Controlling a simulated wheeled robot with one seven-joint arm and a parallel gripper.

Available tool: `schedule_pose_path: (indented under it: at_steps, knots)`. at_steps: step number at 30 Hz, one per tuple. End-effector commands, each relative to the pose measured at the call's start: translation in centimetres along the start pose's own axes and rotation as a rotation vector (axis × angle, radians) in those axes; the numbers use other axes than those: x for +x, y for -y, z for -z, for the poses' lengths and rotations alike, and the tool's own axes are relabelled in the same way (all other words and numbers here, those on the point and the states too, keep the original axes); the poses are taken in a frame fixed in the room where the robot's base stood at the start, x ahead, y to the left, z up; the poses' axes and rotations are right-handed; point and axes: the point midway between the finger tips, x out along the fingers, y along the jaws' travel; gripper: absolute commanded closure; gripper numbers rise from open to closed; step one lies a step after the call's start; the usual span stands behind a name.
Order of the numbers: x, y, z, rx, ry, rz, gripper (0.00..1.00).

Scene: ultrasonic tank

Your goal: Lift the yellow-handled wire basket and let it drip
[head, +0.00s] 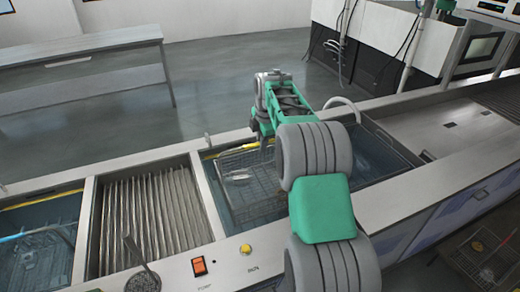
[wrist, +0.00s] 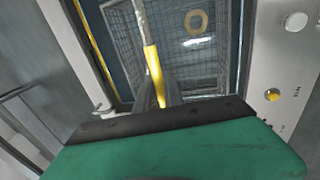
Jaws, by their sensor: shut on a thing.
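The wire basket (head: 236,196) is a grey mesh box in the water-filled tank in the middle of the head view. It also shows in the wrist view (wrist: 133,52), with a ring (wrist: 196,22) and a pale shiny piece (wrist: 198,41) inside. Its yellow handle (wrist: 153,68) stands between my fingers in the wrist view. My gripper (wrist: 160,93) is shut on this handle; it also shows above the tank in the head view (head: 265,142). My arm covers the basket's right side in the head view. I cannot tell whether the basket hangs clear of the tank floor.
A ribbed drain section (head: 150,215) lies left of the tank. Beyond it is another tank with a blue-handled basket (head: 40,237). A yellow knob (head: 246,249) and an orange switch (head: 199,266) sit on the front rim. Flat metal counter (head: 440,125) extends right.

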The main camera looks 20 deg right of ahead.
Motion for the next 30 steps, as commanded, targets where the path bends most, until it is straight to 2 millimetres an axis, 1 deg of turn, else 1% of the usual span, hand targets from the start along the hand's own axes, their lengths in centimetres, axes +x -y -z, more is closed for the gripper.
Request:
schedule_pose_path:
  at_steps: [1, 30]
  knots:
    - [-1.0, -0.3, 0.0, 0.000, 0.002, -0.007, 1.00]
    - [-8.7, -1.9, -0.1, 0.000, 0.002, -0.006, 1.00]
